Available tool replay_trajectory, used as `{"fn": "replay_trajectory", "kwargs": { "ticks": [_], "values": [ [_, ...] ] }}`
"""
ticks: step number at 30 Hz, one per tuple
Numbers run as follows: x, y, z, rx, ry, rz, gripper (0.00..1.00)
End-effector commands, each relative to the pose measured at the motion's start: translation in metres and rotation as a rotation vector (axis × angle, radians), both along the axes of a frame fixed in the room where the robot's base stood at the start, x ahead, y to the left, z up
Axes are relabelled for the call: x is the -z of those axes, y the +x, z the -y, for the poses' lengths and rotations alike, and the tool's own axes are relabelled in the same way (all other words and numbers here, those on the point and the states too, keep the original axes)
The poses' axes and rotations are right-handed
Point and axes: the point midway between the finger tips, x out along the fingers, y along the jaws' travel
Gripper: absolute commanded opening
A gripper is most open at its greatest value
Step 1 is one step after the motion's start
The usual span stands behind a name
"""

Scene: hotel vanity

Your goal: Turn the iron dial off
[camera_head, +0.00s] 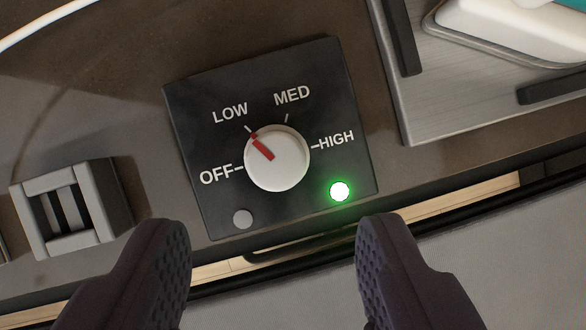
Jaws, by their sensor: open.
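The iron dial (285,165) is a round white knob with a red pointer line, set on a black square panel (205,115) with rounded edges. The pointer is turned toward LOW. The labels OFF, LOW, MED and HIGH run around the knob from left to right. A green light (340,191) glows at the panel's lower right. A grey round spot (243,219) at the lower left is unlit. My gripper (272,260) is open and empty. Its two dark fingers are wide apart at the bottom of the picture, below the knob and not touching it.
A grey metal tray (440,105) with black bars lies at the upper right, with a white item (500,28) on it. A grey block with slots (70,210) stands at the left. A white cord (45,20) curves at the upper left. The counter's front edge runs below the panel.

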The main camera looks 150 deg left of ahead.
Motion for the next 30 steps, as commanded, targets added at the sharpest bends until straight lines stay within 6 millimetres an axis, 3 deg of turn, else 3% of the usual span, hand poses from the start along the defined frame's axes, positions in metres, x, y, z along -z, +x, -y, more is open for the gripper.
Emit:
{"fn": "replay_trajectory", "kwargs": {
  "ticks": [10,22,29,30],
  "values": [
    [0.056,0.016,0.015,-0.003,0.001,0.001,0.57],
    [0.064,0.020,0.018,-0.004,0.000,0.003,0.57],
    [0.064,0.020,0.018,-0.004,0.000,0.003,0.04],
    [0.064,0.020,0.018,-0.004,0.000,0.003,0.03]
  ]
}}
